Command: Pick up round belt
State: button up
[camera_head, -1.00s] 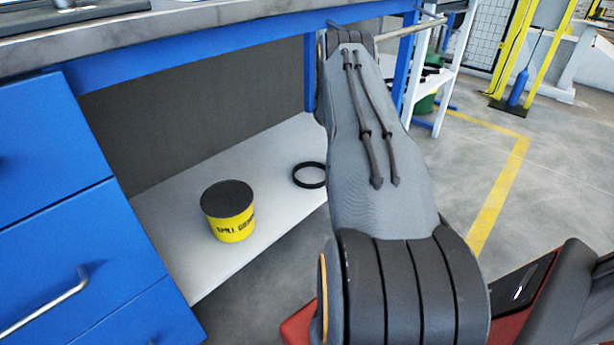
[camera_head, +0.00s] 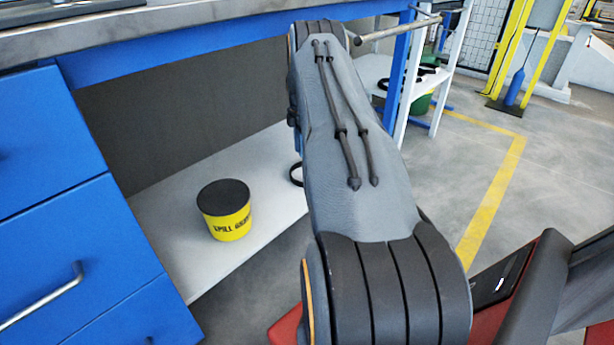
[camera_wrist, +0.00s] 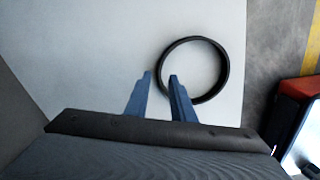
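Nothing is seen held.
A yellow bucket with a dark lid (camera_head: 226,209) stands on the shelf, left of the ring. A blue drawer cabinet (camera_head: 60,200) is at the left, and the workbench top (camera_head: 200,22) overhangs the shelf. A white rack (camera_head: 440,95) stands behind at right.

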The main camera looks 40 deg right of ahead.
aim_at(300, 167)
notch_tip(300, 167, down, 6)
jog(key=shift+a+r+b, duration=0.1)
jog(key=shift+r+b, duration=0.1)
jog(key=shift+b, duration=0.9)
jog(key=shift+r, duration=0.1)
grip_shut()
